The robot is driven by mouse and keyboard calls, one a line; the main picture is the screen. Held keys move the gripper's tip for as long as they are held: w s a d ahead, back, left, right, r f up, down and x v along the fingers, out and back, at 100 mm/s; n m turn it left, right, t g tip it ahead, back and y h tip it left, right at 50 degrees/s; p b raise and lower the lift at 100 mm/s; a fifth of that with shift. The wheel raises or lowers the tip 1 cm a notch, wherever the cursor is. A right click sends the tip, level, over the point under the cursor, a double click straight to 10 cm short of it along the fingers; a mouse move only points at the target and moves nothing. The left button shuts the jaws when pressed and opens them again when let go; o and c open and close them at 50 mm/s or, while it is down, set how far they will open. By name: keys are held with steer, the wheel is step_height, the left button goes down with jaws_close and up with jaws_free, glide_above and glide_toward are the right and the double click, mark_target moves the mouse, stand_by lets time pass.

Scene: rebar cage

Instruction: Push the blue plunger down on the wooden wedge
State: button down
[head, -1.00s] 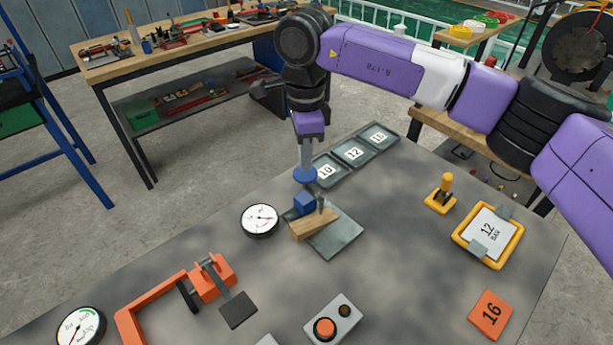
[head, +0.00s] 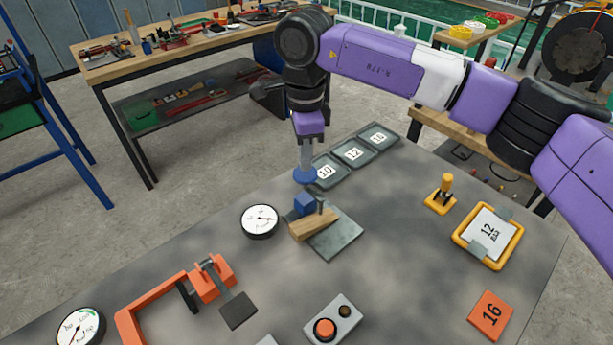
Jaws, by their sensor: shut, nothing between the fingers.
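The wooden wedge (head: 312,224) lies on a grey metal plate (head: 338,242) on the table, in the middle of the head view. A blue block (head: 304,204) sits at the wedge's upper left side. A round blue piece (head: 304,175), seemingly the plunger's head, shows above the block. My gripper (head: 306,161) points straight down, its fingers shut and empty, with the tips right at the blue round piece. I cannot tell whether they touch it. How the round piece joins the block below is too small to make out.
A round gauge (head: 260,221) stands left of the wedge. Numbered grey trays (head: 354,153) lie behind it. An orange clamp (head: 208,280), a button box (head: 333,320), a yellow lever (head: 444,192) and a yellow-framed board (head: 488,236) surround it. The table right of the plate is clear.

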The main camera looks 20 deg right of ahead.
mark_target(305, 173)
steer(key=shift+f+b, duration=1.1)
steer(key=shift+f, duration=0.65)
stand_by(0.8)
stand_by(0.4)
steer(key=shift+r+p, duration=1.9)
steer(key=shift+r, duration=1.75)
steer(key=shift+f, duration=0.1)
